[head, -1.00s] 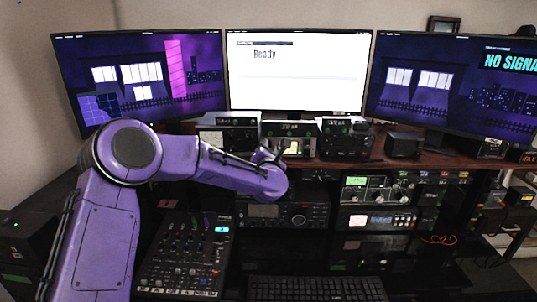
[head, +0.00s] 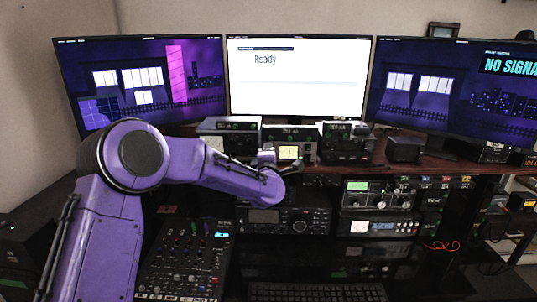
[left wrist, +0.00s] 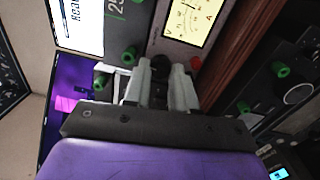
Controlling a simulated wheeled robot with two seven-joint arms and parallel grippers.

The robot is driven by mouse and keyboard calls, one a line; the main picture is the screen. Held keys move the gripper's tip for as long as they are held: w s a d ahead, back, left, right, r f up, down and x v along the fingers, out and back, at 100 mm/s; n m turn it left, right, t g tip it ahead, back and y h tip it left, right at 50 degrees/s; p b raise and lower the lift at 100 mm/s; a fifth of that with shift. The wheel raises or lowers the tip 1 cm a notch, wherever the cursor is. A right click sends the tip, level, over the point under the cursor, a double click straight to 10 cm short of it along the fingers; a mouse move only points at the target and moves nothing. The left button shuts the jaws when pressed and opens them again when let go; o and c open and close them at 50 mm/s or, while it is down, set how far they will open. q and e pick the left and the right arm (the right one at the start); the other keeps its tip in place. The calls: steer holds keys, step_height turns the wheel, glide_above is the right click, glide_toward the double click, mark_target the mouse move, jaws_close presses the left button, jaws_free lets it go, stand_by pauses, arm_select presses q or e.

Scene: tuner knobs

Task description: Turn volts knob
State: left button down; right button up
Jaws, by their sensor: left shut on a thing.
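A grey power-supply unit with a lit yellow meter (head: 289,152) stands on the wooden shelf under the middle monitor. In the left wrist view, turned sideways, its yellow meter (left wrist: 194,18) and several green knobs (left wrist: 197,62) show near my fingers. My left gripper (left wrist: 160,80) is at the unit's front, its two pale fingers shut on a dark knob (left wrist: 159,64). The fingers partly hide this knob, and I cannot read a label on it. In the head view my wrist mostly hides the gripper. My right gripper is not in view.
Similar units stand left (head: 228,137) and right (head: 347,141) of this one. Below the shelf are a black radio (head: 283,219) and other rack devices. A mixer (head: 186,262) and a keyboard (head: 318,291) lie in front. Three monitors stand behind.

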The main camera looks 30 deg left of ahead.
arm_select(q)
steer(key=shift+r+m, duration=0.1)
steer(key=shift+m, duration=0.2)
steer(key=c, duration=0.9)
jaws_free()
